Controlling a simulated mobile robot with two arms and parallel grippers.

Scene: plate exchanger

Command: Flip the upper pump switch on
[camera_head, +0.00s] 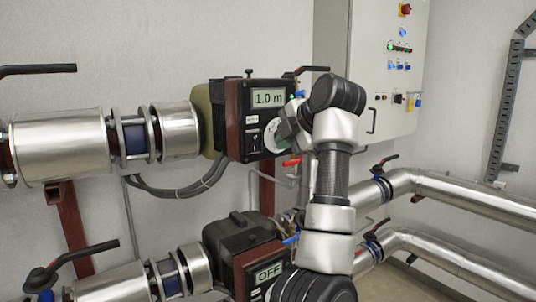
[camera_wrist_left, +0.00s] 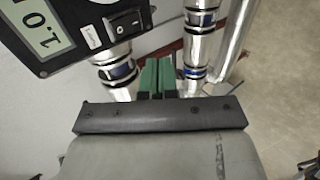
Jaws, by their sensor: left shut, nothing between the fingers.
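The upper pump (camera_head: 232,110) has a dark control box whose display (camera_head: 269,97) reads 1.0 m. Its black rocker switch (camera_head: 254,139) is below the display, left of a round dial. In the left wrist view the switch (camera_wrist_left: 127,22) shows at the top, beside a small white label; the display (camera_wrist_left: 38,30) is left of it. My left gripper (camera_head: 283,131) is in front of the box's right side, right of the switch. Its green fingers (camera_wrist_left: 157,76) are together and empty, apart from the switch in the wrist picture. My right gripper is not in view.
The lower pump (camera_head: 240,235) has a display (camera_head: 268,272) reading OFF, partly behind my arm. Silver pipes (camera_head: 62,149) and black-handled valves (camera_head: 38,70) flank the pumps. A grey control cabinet (camera_head: 385,60) hangs at the back right. A red lever (camera_head: 292,162) is below the gripper.

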